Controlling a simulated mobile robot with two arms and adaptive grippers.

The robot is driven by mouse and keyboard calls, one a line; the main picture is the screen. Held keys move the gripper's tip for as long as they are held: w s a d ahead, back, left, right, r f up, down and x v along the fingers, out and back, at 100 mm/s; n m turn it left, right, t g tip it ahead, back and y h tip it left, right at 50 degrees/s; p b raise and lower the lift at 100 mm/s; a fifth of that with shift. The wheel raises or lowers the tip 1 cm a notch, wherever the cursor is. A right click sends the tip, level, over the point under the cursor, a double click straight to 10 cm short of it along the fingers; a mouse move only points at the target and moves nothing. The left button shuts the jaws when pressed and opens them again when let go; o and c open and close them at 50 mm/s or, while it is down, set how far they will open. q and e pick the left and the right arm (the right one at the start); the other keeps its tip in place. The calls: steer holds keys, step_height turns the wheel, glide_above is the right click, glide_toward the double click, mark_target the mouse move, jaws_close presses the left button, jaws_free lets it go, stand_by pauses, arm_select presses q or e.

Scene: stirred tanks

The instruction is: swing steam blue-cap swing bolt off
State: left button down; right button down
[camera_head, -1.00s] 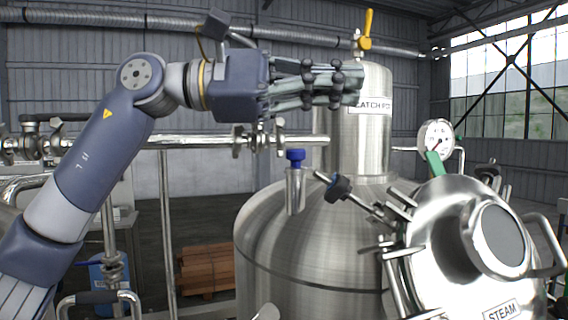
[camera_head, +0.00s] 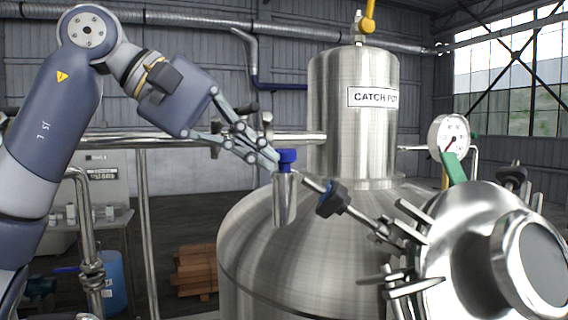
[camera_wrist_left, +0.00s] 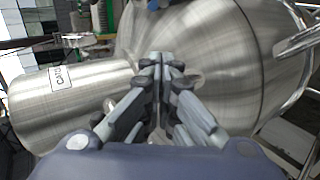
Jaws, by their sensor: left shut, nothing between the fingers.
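The swing bolt (camera_head: 355,215) runs as a steel rod from the round steel lid up to the left. It ends in a black knob (camera_head: 332,199) with a blue cap (camera_head: 329,187). My left gripper (camera_head: 273,157) is shut and empty. In the head view its fingertips are left of the swing bolt's knob, at the blue top (camera_head: 287,159) of a small upright steel cylinder (camera_head: 285,200); I cannot tell whether they touch. The closed fingers also show in the wrist view (camera_wrist_left: 160,60). The polished round lid (camera_head: 470,235) is at the lower right. My right gripper is not in view.
A large steel tank (camera_head: 250,250) with a column labelled CATCH POT (camera_head: 325,120) fills the middle. A gauge (camera_head: 449,139) stands behind the lid. A horizontal pipe (camera_head: 150,140) runs behind my left arm. Several other bolts and handles crowd the lid's rim.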

arm_select(q)
steer(key=d, duration=0.1)
steer(key=s+d+f+p, duration=0.2)
steer(key=d, duration=0.1)
steer(key=shift+s, duration=0.25)
steer(key=shift+w+f, duration=0.1)
steer(key=shift+w, duration=0.05)
